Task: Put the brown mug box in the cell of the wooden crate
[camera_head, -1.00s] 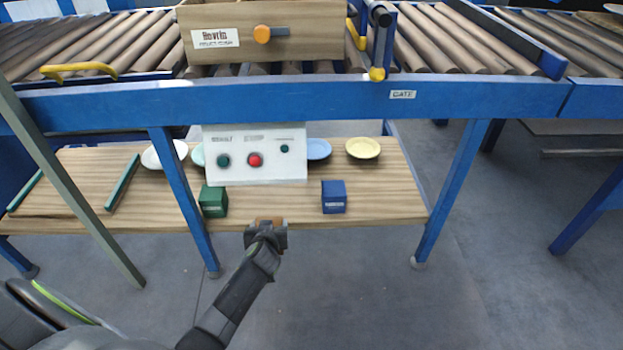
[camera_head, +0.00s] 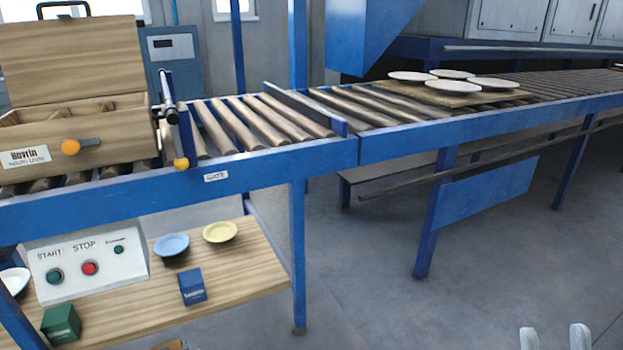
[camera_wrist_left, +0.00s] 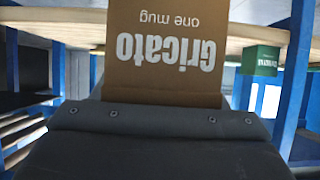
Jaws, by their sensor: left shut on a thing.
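The brown mug box (camera_wrist_left: 167,45) fills the upper middle of the left wrist view, with "Gricato one mug" upside down on it. My left gripper (camera_wrist_left: 165,112) is shut on it. In the head view only a sliver of the box (camera_head: 172,345) shows at the bottom edge, below the shelf front. The wooden crate (camera_head: 95,150) stands on the roller conveyor at the left, lid raised, with dividers inside; its cell floors are hidden by the front wall. My right gripper (camera_head: 555,337) shows two pale fingertips apart, empty, at the bottom right.
The blue conveyor rail and gate post (camera_head: 183,130) stand beside the crate. Below are a control box (camera_head: 88,262), a green box (camera_head: 60,325), a blue box (camera_head: 192,287) and plates on the wooden shelf (camera_head: 245,275). The floor at right is clear.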

